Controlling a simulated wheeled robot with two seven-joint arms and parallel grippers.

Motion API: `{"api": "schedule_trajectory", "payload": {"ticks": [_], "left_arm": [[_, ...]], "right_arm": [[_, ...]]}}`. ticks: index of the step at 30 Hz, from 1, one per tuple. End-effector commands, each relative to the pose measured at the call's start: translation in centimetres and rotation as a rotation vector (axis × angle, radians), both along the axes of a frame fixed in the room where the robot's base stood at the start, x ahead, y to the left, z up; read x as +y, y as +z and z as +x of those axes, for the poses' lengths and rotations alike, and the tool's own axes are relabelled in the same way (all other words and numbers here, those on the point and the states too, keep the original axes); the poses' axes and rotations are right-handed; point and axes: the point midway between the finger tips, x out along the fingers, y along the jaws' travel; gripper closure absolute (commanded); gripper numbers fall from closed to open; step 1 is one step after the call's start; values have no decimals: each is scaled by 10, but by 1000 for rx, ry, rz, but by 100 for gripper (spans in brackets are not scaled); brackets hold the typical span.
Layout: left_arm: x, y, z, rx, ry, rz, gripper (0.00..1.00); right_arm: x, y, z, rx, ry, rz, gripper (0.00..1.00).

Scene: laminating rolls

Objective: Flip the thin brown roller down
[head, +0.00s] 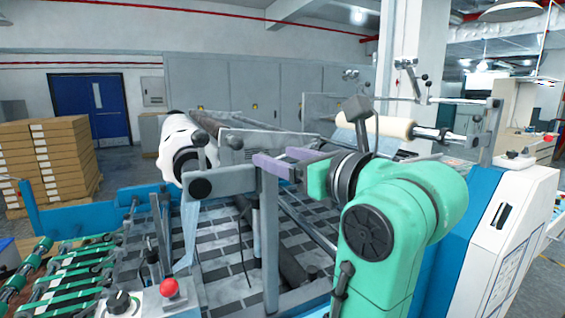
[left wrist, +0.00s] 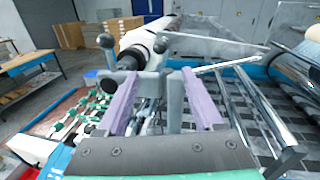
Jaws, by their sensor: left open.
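A thin dark-brown roller (head: 207,122) lies behind the white film roll (head: 178,140) in the head view, running back along the machine frame. Its far part is partly hidden by the frame. My left gripper (head: 272,157), with purple fingers on a green arm, is open beside the upright grey frame post. In the left wrist view the open gripper (left wrist: 160,75) has its two fingers on either side of a grey post and bracket (left wrist: 173,100) with dark ball knobs. I cannot tell whether the fingers touch it. My right gripper is not in view.
A cream roll (head: 390,125) sits on a shaft at the right, near the white-and-blue machine housing (head: 515,215). A red button (head: 169,288) and green-ended rollers (head: 65,275) are at the lower left. Stacked cartons (head: 60,160) stand at the far left.

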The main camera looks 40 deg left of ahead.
Motion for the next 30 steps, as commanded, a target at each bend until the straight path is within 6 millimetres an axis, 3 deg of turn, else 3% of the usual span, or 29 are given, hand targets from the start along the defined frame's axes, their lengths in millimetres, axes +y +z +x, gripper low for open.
{"api": "schedule_trajectory", "payload": {"ticks": [5,9,12,17,20,25,27,30], "left_arm": [[14,12,1,5,45,-33,31],[74,48,-1,35,212,-229,31],[111,60,-3,68,289,-410,31],[144,79,-2,132,297,-705,31],[143,103,7,200,199,-919,31],[107,143,18,297,-15,-1088,31],[99,149,18,315,-55,-1105,31],[99,140,20,323,-66,-1111,31]], "right_arm": [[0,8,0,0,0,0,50],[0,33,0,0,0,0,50],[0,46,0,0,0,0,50],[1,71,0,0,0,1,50],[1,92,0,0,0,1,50],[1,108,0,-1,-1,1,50],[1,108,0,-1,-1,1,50],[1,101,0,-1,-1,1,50]]}}
